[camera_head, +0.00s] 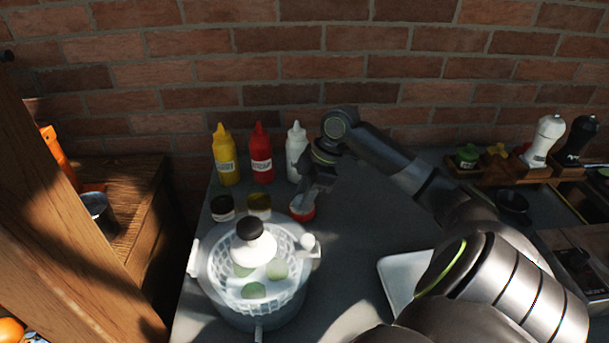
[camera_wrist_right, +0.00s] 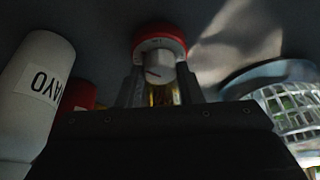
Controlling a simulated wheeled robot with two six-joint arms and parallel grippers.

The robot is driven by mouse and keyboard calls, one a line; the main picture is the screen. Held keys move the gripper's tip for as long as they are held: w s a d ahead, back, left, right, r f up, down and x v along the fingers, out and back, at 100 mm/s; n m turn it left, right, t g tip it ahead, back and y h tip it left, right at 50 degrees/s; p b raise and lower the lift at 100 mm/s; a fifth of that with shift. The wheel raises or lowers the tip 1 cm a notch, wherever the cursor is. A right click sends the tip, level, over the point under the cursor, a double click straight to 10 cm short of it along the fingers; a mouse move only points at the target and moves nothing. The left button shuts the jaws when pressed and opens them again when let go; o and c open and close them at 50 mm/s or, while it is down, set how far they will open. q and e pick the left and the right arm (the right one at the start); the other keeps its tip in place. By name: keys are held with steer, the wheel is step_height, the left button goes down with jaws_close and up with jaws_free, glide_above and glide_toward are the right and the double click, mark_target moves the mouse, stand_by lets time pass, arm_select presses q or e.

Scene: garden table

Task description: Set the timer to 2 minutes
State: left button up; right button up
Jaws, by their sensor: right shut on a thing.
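The timer (camera_head: 303,212) is a small round red thing on the grey counter, right of the jars. It also shows in the right wrist view (camera_wrist_right: 160,38), with a red rim and a pale grey knob (camera_wrist_right: 159,68) carrying a dark line. My right gripper (camera_head: 306,200) comes down over the timer from above and is shut on the knob, with one finger on each side in the right wrist view (camera_wrist_right: 160,85). The numbers on the dial cannot be read. My left gripper is not in view.
Behind the timer stand a yellow bottle (camera_head: 225,155), a red bottle (camera_head: 261,153) and a white mayo bottle (camera_head: 296,151). Two small jars (camera_head: 222,208) stand left of it. A pot with a white basket (camera_head: 235,313) is in front. A white tray (camera_head: 396,272) lies to the right.

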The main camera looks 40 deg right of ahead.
steer(key=o, duration=1)
steer(key=shift+c, duration=0.2)
steer(key=v, duration=1.7)
steer(key=shift+r+b, duration=0.2)
steer(key=shift+b, duration=0.2)
steer(key=shift+d, duration=0.1)
